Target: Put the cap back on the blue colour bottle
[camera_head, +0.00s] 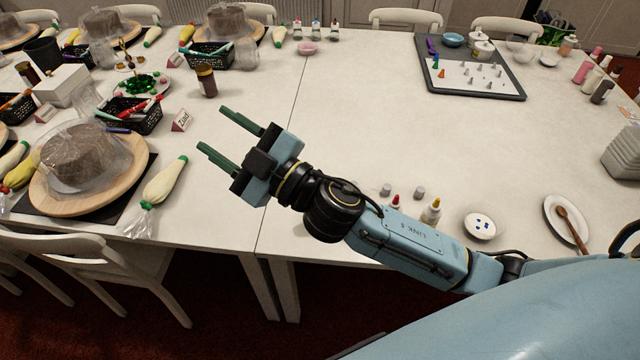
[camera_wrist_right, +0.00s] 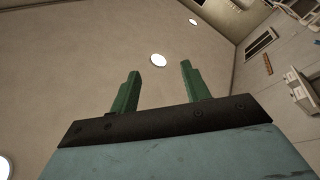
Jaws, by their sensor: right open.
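My right gripper (camera_head: 228,136) is open and empty, raised above the table left of centre. Its two green fingers are also apart in the right wrist view (camera_wrist_right: 158,88), which faces the ceiling. Just beyond my right forearm stand a red-tipped bottle (camera_head: 395,201) and a yellow-tipped bottle (camera_head: 432,211), partly hidden by the arm. Two small grey pieces, one on the left (camera_head: 386,190) and one on the right (camera_head: 419,192), sit beside them; I cannot tell whether they are caps. I cannot make out a blue bottle here; my arm may hide it. My left gripper is not in view.
A cake turntable (camera_head: 48,195), a piping bag (camera_head: 165,182) and a brown jar (camera_head: 206,81) are on the left. A white dish (camera_head: 480,226) and a plate with a spoon (camera_head: 553,212) are at right. The middle of the table (camera_head: 370,120) is clear.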

